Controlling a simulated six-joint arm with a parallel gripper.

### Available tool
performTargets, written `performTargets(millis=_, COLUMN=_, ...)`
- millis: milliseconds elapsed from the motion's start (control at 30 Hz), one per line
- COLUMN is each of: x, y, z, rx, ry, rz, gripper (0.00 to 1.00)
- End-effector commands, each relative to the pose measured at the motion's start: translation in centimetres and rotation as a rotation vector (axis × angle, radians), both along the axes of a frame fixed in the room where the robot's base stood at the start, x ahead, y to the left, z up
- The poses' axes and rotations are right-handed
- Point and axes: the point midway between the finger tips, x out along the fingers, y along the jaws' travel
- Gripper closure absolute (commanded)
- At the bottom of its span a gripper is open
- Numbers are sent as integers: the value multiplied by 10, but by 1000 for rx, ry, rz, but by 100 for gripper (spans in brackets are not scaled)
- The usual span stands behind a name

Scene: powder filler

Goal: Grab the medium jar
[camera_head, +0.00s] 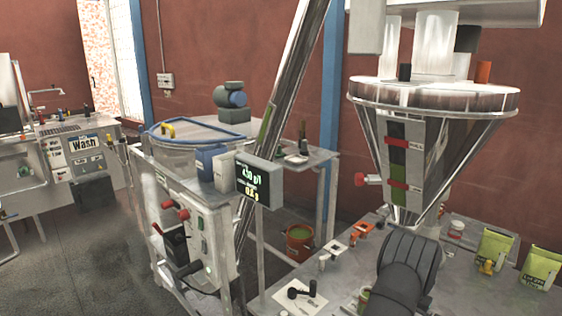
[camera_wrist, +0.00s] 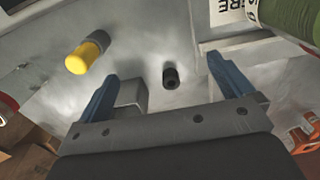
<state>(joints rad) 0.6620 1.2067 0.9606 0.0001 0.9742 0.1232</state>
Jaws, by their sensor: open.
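My gripper (camera_wrist: 162,68) is open in the wrist view, with its two blue fingers wide apart and nothing held between them. A green cylindrical object (camera_wrist: 293,16), possibly a jar, is cut off at the upper right, beyond the right finger. In the head view, a small white container (camera_head: 457,228) stands on the right bench, and a small greenish container (camera_head: 363,299) shows partly beside my dark arm. I cannot tell which of these is the medium jar. My fingers cannot be made out in the head view.
A yellow-ended dark cylinder (camera_wrist: 84,53) lies beyond the left finger, and a short black cylinder (camera_wrist: 170,77) is between the fingers, farther off. Green bags (camera_head: 495,250) stand on the right bench. A steel hopper (camera_head: 433,97) hangs above my arm.

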Motion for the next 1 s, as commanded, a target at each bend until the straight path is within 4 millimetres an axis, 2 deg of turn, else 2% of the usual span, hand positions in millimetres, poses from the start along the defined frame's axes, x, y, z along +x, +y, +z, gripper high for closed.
performTargets(millis=33, x=0, y=0, z=0, rx=0, ry=0, rz=0, gripper=14)
performTargets(millis=67, x=0, y=0, z=0, rx=0, ry=0, rz=0, gripper=20)
performTargets(millis=333, x=0, y=0, z=1, rx=-1, ry=-1, rz=0, gripper=20)
performTargets(millis=467, x=3, y=0, z=11, rx=-13, ry=-19, rz=-4, gripper=20)
performTargets(millis=567, x=8, y=0, z=35, rx=-42, ry=-63, rz=-12, gripper=20)
performTargets(millis=767, x=25, y=12, z=110, rx=-139, ry=-234, rz=-40, gripper=20)
performTargets(millis=833, x=35, y=24, z=132, rx=-172, ry=-317, rz=-47, gripper=20)
performTargets(millis=900, x=50, y=43, z=143, rx=-197, ry=-408, rz=-51, gripper=20)
performTargets(millis=1000, x=74, y=71, z=142, rx=-220, ry=-521, rz=-55, gripper=20)
